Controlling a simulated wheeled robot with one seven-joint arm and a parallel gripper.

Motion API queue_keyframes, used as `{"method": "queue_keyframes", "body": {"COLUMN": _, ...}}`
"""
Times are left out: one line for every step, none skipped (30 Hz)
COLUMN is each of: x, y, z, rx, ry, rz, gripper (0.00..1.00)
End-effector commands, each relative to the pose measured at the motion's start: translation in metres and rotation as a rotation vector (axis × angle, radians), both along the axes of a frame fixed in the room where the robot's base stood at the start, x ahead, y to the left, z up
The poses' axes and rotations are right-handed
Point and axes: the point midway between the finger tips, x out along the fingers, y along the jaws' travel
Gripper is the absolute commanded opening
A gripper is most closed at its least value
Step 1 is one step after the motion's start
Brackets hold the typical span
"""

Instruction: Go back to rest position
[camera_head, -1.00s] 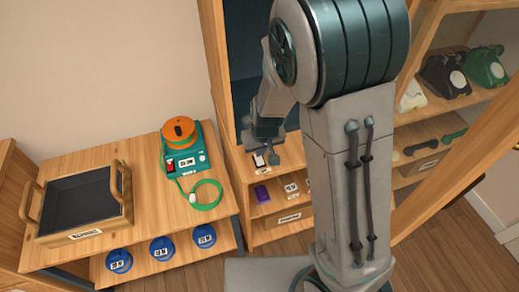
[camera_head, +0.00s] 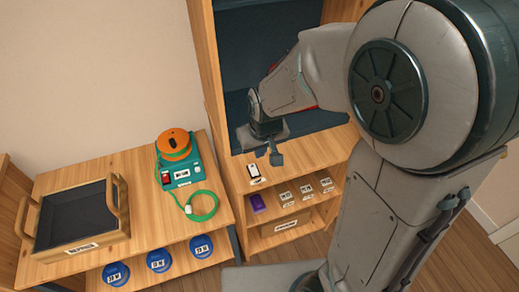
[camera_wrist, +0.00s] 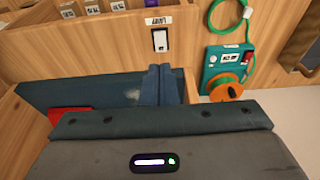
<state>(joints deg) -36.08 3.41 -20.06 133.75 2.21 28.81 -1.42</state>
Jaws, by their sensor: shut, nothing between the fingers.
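My gripper (camera_head: 268,160) is shut and empty in the head view, just above the front of the wooden cabinet's shelf board. Its closed fingers (camera_wrist: 160,85) also show in the wrist view. A small white switch (camera_head: 254,172) on the shelf board is left of the fingertips, and the wrist view shows it too (camera_wrist: 160,41), with a label beside it. My gripper looks apart from the switch. My arm is bent across the right half of the head view and hides part of the cabinet.
A teal device (camera_head: 178,171) with an orange reel and green cable stands on the left table (camera_head: 150,222). A black-lined wooden tray (camera_head: 121,231) is beside it. Blue round items (camera_head: 159,261) sit below. A purple item (camera_head: 257,203) and labelled compartments lie under the cabinet's shelf board.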

Motion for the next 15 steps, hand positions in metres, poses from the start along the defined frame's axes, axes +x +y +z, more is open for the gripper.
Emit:
{"method": "queue_keyframes", "body": {"x": 0.000, "y": 0.000, "z": 0.000, "rx": 0.000, "ry": 0.000, "rz": 0.000, "gripper": 0.00}}
{"method": "queue_keyframes", "body": {"x": 0.000, "y": 0.000, "z": 0.000, "rx": 0.000, "ry": 0.000, "rz": 0.000, "gripper": 0.00}}
{"method": "queue_keyframes", "body": {"x": 0.000, "y": 0.000, "z": 0.000, "rx": 0.000, "ry": 0.000, "rz": 0.000, "gripper": 0.00}}
{"method": "queue_keyframes", "body": {"x": 0.000, "y": 0.000, "z": 0.000, "rx": 0.000, "ry": 0.000, "rz": 0.000, "gripper": 0.00}}
{"method": "queue_keyframes", "body": {"x": 0.000, "y": 0.000, "z": 0.000, "rx": 0.000, "ry": 0.000, "rz": 0.000, "gripper": 0.00}}
{"method": "queue_keyframes", "body": {"x": 0.000, "y": 0.000, "z": 0.000, "rx": 0.000, "ry": 0.000, "rz": 0.000, "gripper": 0.00}}
{"method": "queue_keyframes", "body": {"x": 0.000, "y": 0.000, "z": 0.000, "rx": 0.000, "ry": 0.000, "rz": 0.000, "gripper": 0.00}}
{"method": "queue_keyframes", "body": {"x": 0.000, "y": 0.000, "z": 0.000, "rx": 0.000, "ry": 0.000, "rz": 0.000, "gripper": 0.00}}
{"method": "queue_keyframes", "body": {"x": 0.000, "y": 0.000, "z": 0.000, "rx": 0.000, "ry": 0.000, "rz": 0.000, "gripper": 0.00}}
{"method": "queue_keyframes", "body": {"x": 0.000, "y": 0.000, "z": 0.000, "rx": 0.001, "ry": 0.000, "rz": -0.001, "gripper": 0.00}}
{"method": "queue_keyframes", "body": {"x": -0.001, "y": -0.001, "z": 0.001, "rx": 0.002, "ry": 0.000, "rz": -0.003, "gripper": 0.00}}
{"method": "queue_keyframes", "body": {"x": -0.002, "y": -0.003, "z": 0.003, "rx": 0.005, "ry": 0.000, "rz": -0.008, "gripper": 0.00}}
{"method": "queue_keyframes", "body": {"x": -0.003, "y": -0.006, "z": 0.006, "rx": 0.009, "ry": 0.001, "rz": -0.012, "gripper": 0.00}}
{"method": "queue_keyframes", "body": {"x": -0.005, "y": -0.009, "z": 0.009, "rx": 0.013, "ry": 0.002, "rz": -0.019, "gripper": 0.00}}
{"method": "queue_keyframes", "body": {"x": -0.009, "y": -0.014, "z": 0.014, "rx": 0.021, "ry": 0.002, "rz": -0.030, "gripper": 0.00}}
